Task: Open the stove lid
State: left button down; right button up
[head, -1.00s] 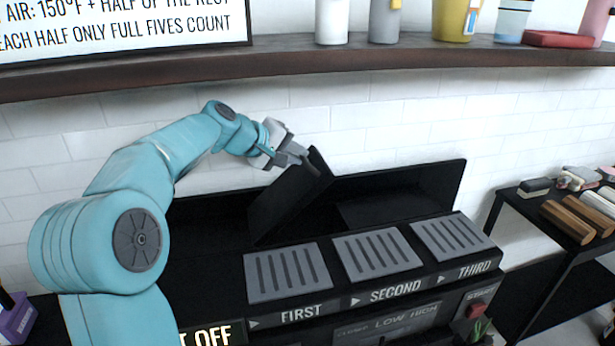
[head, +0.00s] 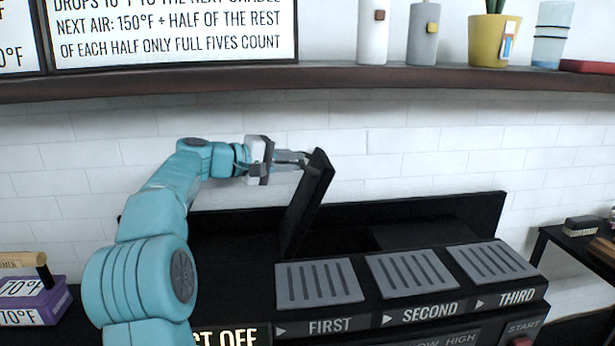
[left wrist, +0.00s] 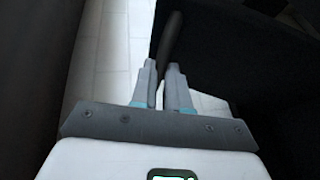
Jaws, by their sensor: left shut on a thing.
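The stove lid (head: 308,205) is a black panel standing raised and steeply tilted above the black stove (head: 420,285). My left gripper (head: 304,160) reaches in from the left and is shut on the lid near its top edge. In the left wrist view, the gripper's fingers (left wrist: 166,88) close around a dark, narrow handle (left wrist: 170,42) beside the dark lid panel (left wrist: 245,55). The stove's opening behind the lid is dark and its inside is hard to make out. My right gripper is not in view.
Grey slotted plates (head: 318,283) labelled FIRST, SECOND and THIRD line the stove's front. A wooden shelf (head: 330,80) with cups and a yellow pot runs above. A purple box (head: 35,300) is at left, and a dark side table (head: 565,240) at right.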

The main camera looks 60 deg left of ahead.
pick_arm(q)
jog(key=s+a+f+n+t+b, duration=0.1)
jog(key=s+a+f+t+b, duration=0.2)
jog(key=s, duration=0.5)
jog(key=s+a+f+n+t+b, duration=0.2)
jog(key=s+a+f+t+b, duration=0.2)
jog(key=s, duration=0.4)
jog(key=shift+a+n+b, duration=0.3)
jog(key=shift+a+b, duration=0.3)
jog(key=shift+b, duration=0.75)
jog(key=c, duration=1.1)
grip_release()
jog(key=shift+w, duration=0.2)
jog(key=shift+r, duration=0.15)
jog(key=shift+r, duration=0.1)
